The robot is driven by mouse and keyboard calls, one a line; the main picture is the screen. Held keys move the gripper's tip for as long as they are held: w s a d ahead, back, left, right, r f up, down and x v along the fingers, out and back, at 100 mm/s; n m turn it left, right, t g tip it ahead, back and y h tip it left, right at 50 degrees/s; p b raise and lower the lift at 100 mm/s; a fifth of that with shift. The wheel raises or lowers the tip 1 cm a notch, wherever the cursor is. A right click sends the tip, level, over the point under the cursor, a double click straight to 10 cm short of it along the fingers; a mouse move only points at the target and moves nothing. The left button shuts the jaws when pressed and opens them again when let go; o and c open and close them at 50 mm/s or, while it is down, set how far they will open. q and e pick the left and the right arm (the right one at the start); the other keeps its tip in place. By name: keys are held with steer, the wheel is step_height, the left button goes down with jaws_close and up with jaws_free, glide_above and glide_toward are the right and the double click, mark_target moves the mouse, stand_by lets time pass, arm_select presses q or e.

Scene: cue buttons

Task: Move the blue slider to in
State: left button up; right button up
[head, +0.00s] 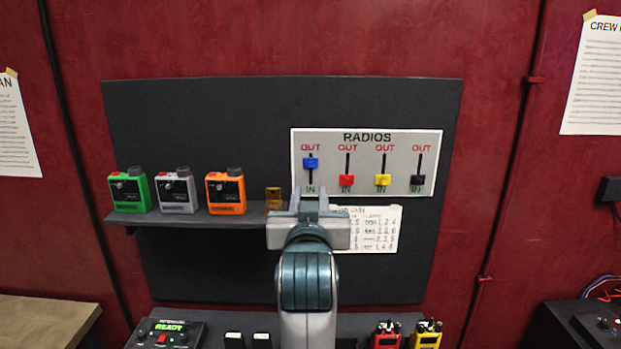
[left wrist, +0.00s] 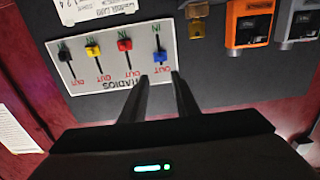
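The blue slider (head: 311,162) sits near the top of its slot, by OUT, on the white RADIOS panel (head: 400,137). My left gripper (head: 309,194) shows in the head view just below that slot, partly covering the panel's lower left corner. In the left wrist view, which shows the panel upside down, the blue slider (left wrist: 160,57) lies just beyond the two fingertips (left wrist: 160,75). The fingers are apart with nothing between them. I cannot tell how far they are from the panel. My right gripper is not in view.
The red slider (head: 346,180), yellow slider (head: 382,180) and black slider (head: 417,180) are low, by IN. Green, grey and orange radios (head: 226,190) stand on a shelf (head: 185,218) at left. A written sheet (head: 385,230) hangs below the panel.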

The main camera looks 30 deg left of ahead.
mark_target(311, 166)
arm_select(q)
steer(key=p+x, duration=0.5)
steer(key=x, duration=0.9)
steer(key=shift+w+r, duration=0.15)
steer(key=shift+w+a, duration=0.3)
steer(key=shift+w, duration=0.1)
steer(key=shift+c, duration=0.3)
jaws_close()
stand_by(0.5)
